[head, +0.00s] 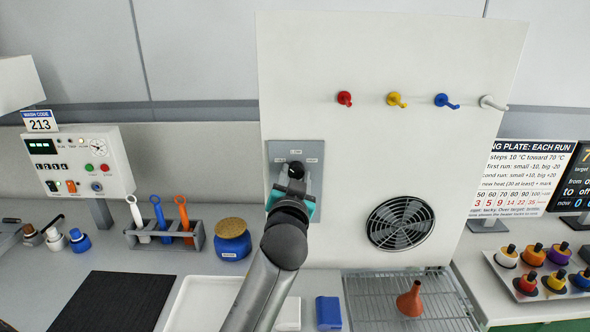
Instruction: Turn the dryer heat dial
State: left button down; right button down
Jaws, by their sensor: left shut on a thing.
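The dryer panel (391,60) is a tall white board with a grey dial plate (314,150) at its left. A black dial knob (296,167) shows on this plate, with a small label above it. My left gripper (294,184) is at the plate, its teal-edged jaws shut on the knob. The jaws and wrist hide the lower part of the dial, and I cannot read its setting. My right gripper is not in view.
Coloured hooks (394,99) and a round black fan grille (400,223) are on the panel. Below, an orange funnel (410,300) stands on a wire rack (455,310). A blue jar (232,241) and a tool rack (140,238) stand left of my arm.

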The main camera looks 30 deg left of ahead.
pick_arm(q)
jog(key=m+p, duration=0.5)
jog(key=shift+r, duration=0.3)
jog(key=shift+f+m+g+p, duration=0.1)
jog(key=shift+m+g+p, duration=0.2)
jog(key=shift+m+p, duration=1.45)
jog(key=shift+w+d+m+b, duration=0.1)
jog(key=shift+m+b, duration=0.2)
jog(key=shift+m, duration=0.25)
jog(key=shift+c, duration=1.9)
grip_release()
jog(key=shift+f, duration=0.1)
jog(key=shift+s+d, duration=0.3)
jog(key=shift+s, duration=0.25)
jog(key=f+b+v, duration=0.1)
jog(key=b+v, duration=0.1)
jog(key=v, duration=1.2)
jog(key=shift+r, duration=0.45)
